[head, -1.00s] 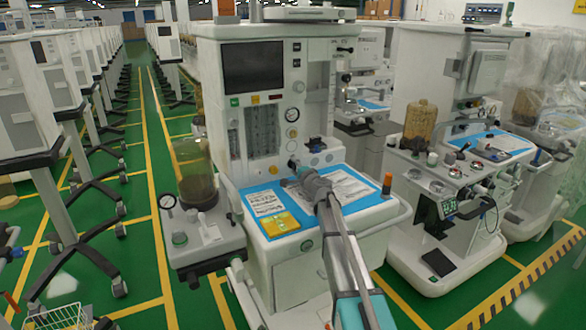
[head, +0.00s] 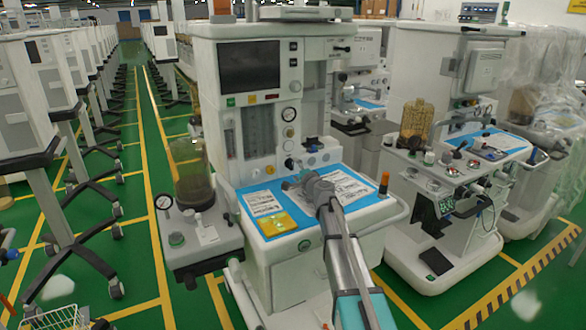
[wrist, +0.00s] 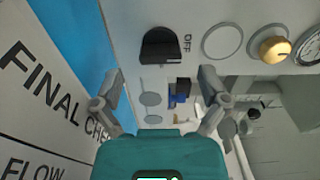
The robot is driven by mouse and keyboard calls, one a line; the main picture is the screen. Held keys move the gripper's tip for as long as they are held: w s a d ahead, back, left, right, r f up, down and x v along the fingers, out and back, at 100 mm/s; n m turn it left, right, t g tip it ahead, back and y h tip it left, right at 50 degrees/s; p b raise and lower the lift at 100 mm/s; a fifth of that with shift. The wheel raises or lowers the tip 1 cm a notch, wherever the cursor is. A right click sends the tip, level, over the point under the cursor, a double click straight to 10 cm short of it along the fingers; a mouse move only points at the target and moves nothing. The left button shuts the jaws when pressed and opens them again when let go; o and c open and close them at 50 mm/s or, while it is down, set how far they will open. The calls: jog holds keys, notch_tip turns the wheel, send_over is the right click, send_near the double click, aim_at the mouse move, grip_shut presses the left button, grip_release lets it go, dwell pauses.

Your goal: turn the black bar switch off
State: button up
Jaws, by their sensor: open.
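The black bar switch (wrist: 160,46) sits on the pale machine panel at the top of the wrist view. The word OFF (wrist: 187,43) is printed sideways just right of it. I cannot tell exactly how its bar is turned. My gripper (wrist: 161,76) is open and empty, with one finger low to each side of the switch in the picture and apart from it. In the head view, my gripper (head: 291,184) is over the blue work surface, in front of the panel; the switch cannot be made out clearly there.
A grey disc (wrist: 222,41), a brass knob (wrist: 273,47) and a gauge (wrist: 308,47) line up right of the switch. The blue work surface (head: 330,208) carries printed sheets (head: 350,186) and a yellow card (head: 279,224). A vaporiser-like canister (head: 190,178) stands left.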

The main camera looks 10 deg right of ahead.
jog(key=v, duration=0.9)
jog(key=shift+s, duration=0.15)
jog(key=shift+r, duration=0.1)
